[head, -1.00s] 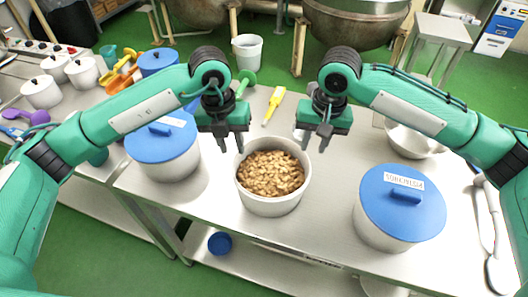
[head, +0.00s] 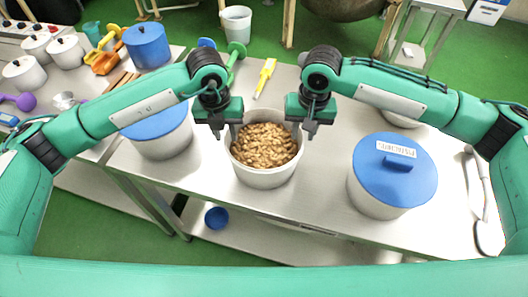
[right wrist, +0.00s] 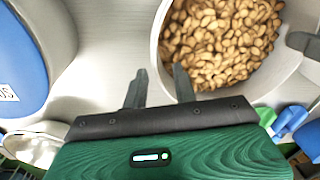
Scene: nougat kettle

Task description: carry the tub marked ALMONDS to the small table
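An open white tub (head: 262,179) full of brown nuts (head: 263,146) stands near the front edge of the steel table; no marking on it is readable. It also shows in the right wrist view (right wrist: 160,42). My left gripper (head: 226,135) is at the tub's left rim, its fingers apart. My right gripper (head: 305,132) is at the right rim. In the right wrist view its two fingers (right wrist: 159,88) are spread, one outside the wall and one over the inside; contact is unclear. A grey stand (head: 428,12), possibly the small table, is at the back right.
A blue-lidded tub (head: 393,172) with a label like PISTACHIOS stands right on the steel table (head: 325,190). Another blue-lidded tub (head: 160,143) stands left, partly behind my arm. A yellow tool (head: 265,76) lies behind the nut tub. Green floor (head: 300,60) lies beyond.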

